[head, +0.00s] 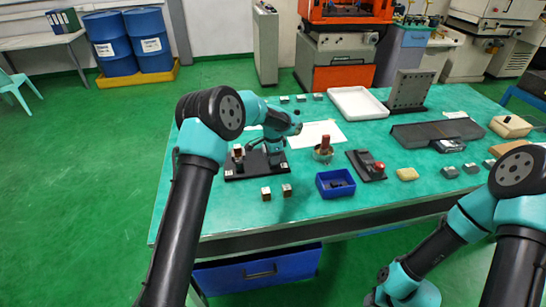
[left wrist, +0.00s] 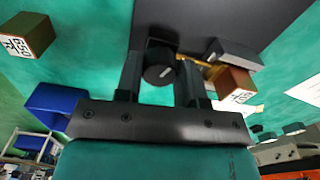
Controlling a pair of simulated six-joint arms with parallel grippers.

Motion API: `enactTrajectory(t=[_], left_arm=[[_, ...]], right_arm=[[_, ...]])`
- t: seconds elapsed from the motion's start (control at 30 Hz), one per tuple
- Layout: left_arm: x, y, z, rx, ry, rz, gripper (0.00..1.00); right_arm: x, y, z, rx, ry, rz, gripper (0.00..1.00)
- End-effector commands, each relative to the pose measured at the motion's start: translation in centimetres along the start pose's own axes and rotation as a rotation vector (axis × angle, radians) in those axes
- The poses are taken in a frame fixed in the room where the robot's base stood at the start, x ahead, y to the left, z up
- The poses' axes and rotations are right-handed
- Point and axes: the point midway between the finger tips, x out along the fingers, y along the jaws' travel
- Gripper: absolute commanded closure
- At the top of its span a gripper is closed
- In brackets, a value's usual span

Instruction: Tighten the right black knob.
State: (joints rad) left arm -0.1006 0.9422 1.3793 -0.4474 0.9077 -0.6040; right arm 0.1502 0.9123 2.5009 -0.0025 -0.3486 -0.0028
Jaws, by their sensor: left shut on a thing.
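A dark base plate (head: 240,172) lies on the green table in the head view and fills the top of the left wrist view (left wrist: 225,20). A round black knob (left wrist: 159,68) with a pale line on its face sits at the plate's edge in the left wrist view. My left gripper (left wrist: 160,80) has one finger on each side of this knob and is shut on it. In the head view my left gripper (head: 275,158) is at the plate's right end and hides the knob. A second knob cannot be made out. My right gripper is out of view.
A copper-faced block (left wrist: 236,84) stands on the plate beside the gripper. Two small blocks (head: 266,193) lie in front of the plate. A blue tray (head: 335,184), a pot with a red-brown handle (head: 324,150) and a white sheet (head: 318,133) are to the right.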

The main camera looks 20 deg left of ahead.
Motion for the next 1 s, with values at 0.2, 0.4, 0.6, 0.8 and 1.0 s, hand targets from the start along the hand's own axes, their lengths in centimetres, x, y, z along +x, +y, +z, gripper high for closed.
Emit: enactTrajectory(t=[0.2,0.4,0.6,0.8,1.0], left_arm=[[-0.09,-0.03,-0.03,0.007,0.001,-0.002,0.88],[-0.09,-0.03,-0.03,0.006,0.001,-0.002,0.61],[-0.05,-0.02,-0.02,0.006,0.000,-0.001,0.42],[-0.02,-0.01,-0.01,0.005,0.000,0.000,0.39],[-0.49,-0.03,-0.02,0.005,0.001,-0.001,0.39]], right_arm=[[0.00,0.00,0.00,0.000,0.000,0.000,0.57],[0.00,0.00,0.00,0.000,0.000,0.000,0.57],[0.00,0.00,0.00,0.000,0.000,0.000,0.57],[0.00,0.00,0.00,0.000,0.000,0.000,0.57],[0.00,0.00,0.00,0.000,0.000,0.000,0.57]])
